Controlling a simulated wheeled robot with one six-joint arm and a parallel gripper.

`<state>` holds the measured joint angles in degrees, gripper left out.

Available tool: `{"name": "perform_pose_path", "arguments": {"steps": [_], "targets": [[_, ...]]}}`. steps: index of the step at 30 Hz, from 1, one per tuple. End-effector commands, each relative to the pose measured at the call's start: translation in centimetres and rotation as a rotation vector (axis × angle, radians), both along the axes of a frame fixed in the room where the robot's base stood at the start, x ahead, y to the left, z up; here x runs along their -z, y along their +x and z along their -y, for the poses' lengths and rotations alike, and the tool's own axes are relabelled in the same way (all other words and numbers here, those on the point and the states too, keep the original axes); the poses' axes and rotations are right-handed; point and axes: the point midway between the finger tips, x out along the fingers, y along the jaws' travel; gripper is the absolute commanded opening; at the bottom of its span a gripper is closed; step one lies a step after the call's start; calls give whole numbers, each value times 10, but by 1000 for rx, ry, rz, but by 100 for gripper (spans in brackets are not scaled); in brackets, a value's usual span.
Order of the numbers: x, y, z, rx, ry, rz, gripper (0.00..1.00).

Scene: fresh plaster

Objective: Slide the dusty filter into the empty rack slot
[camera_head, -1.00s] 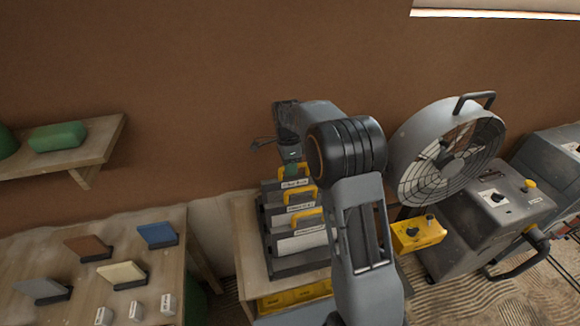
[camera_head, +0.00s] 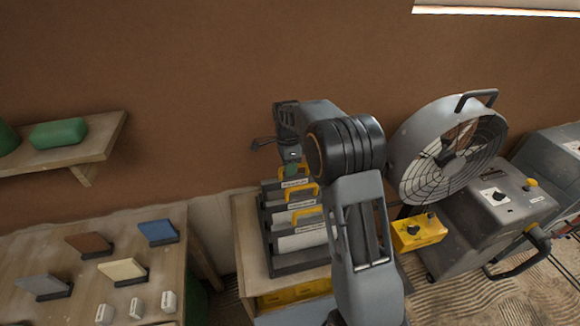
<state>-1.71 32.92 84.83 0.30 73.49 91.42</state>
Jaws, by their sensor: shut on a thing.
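A dark grey rack (camera_head: 272,250) stands on a small wooden stand. Several upright filters with yellow handles sit in it, one behind another. The front filter (camera_head: 302,240) has a pale face, and the middle filter (camera_head: 280,216) stands behind it. My gripper (camera_head: 291,168) is at the rear of the rack, pointing down, shut at the yellow handle of the rearmost filter (camera_head: 272,185). That filter is upright and in line with the rack; whether it is fully seated is hidden. My arm covers the rack's right side. Dust and an empty slot cannot be made out.
A fan (camera_head: 445,150) and a grey machine (camera_head: 495,215) stand close on the right, with a yellow box (camera_head: 420,232) before them. A wooden table (camera_head: 60,245) with coloured plates is at left, below a shelf (camera_head: 95,145). The wall is close behind the rack.

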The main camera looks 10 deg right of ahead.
Motion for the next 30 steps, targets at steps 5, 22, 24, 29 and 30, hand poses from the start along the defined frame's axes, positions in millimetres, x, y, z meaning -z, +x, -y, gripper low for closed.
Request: {"name": "perform_pose_path", "arguments": {"steps": [5, 22, 24, 29, 30], "targets": [[2, 0, 0, 0, 0, 0, 24], [-4, 2, 0, 0, 0, 0, 45], [-13, 4, 0, 0, 0, 2, 45], [-43, 10, 0, 0, 0, 5, 45], [-52, 12, 0, 0, 0, 5, 45]]}}
